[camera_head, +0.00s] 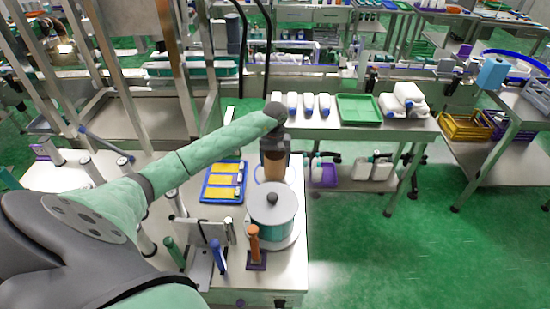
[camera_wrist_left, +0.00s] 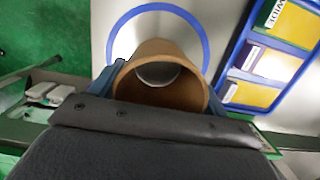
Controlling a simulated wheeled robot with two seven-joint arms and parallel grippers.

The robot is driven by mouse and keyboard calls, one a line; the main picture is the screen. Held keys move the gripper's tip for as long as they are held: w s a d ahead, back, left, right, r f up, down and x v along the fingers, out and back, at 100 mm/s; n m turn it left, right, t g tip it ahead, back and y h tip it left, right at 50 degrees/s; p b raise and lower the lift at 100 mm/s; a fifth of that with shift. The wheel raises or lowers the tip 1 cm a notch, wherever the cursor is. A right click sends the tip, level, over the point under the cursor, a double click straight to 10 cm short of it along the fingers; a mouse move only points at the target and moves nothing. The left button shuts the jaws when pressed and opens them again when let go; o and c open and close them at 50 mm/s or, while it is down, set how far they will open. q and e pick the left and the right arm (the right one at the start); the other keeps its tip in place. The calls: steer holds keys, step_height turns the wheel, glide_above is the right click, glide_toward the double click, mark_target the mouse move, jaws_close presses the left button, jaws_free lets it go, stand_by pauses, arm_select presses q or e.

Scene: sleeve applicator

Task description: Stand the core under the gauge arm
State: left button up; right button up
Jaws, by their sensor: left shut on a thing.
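The core is a brown tube (camera_head: 272,168), held roughly upright by my left gripper (camera_head: 274,150) at the right part of the bench. In the left wrist view the core (camera_wrist_left: 160,66) is seen into its open end, with the gripper's fingers (camera_wrist_left: 160,95) on either side. A blue ring mark (camera_wrist_left: 122,28) on the pale bench top shows around and behind the core; it also shows in the head view (camera_head: 257,174). I cannot tell whether the core touches the bench. I cannot pick out the gauge arm with certainty. My right gripper is not in view.
A lidded drum (camera_head: 272,212) stands close in front of the core. A blue tray with yellow cards (camera_head: 223,182) lies to its left. An orange-handled post (camera_head: 254,245) and a blue-handled one (camera_head: 218,255) stand nearer. The bench's right edge is close.

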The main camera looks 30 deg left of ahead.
arm_select(q)
steer(key=shift+f, duration=0.2)
steer(key=o, duration=1)
